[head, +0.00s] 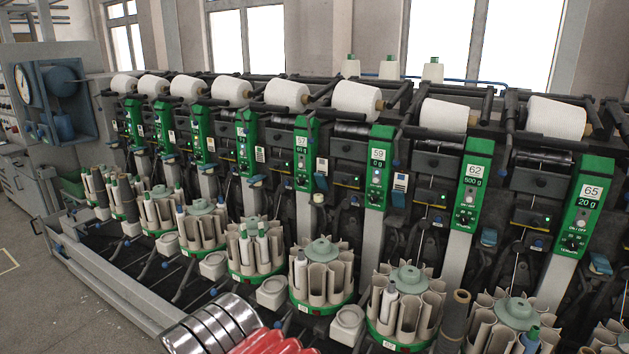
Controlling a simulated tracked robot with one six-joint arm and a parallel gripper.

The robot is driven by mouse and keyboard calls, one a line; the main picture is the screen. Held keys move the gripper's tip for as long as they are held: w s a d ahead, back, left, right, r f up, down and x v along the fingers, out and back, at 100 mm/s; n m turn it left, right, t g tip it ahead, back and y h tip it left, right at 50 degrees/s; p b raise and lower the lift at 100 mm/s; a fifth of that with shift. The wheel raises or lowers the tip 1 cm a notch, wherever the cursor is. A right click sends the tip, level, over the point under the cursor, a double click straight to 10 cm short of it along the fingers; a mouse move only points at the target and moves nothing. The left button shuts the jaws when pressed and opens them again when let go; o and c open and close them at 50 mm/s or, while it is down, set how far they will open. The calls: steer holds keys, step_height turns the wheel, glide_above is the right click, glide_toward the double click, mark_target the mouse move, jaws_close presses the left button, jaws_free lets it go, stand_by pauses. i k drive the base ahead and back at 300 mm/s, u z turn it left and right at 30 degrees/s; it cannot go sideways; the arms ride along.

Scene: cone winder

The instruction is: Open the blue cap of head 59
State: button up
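The green panel of head 59 (379,166) stands right of the middle in the head view, with "59" and "0 g" on its display. A small blue cap (398,199) sits just right of this panel, below a white label with a blue edge. It is small here, and I cannot make out whether it is open or shut. A white yarn cone (357,98) lies above head 59. My gripper is not in view.
Heads 57 (303,152), 62 (472,185) and 65 (583,210) have similar green panels and blue caps. Round bobbin magazines (322,275) stand in front of the heads, with grey boxes (272,291) between them. The floor (60,300) at the left is clear.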

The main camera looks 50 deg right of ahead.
mark_target(321, 183)
steer(key=u, duration=0.05)
steer(key=i, duration=1)
steer(key=z, duration=0.05)
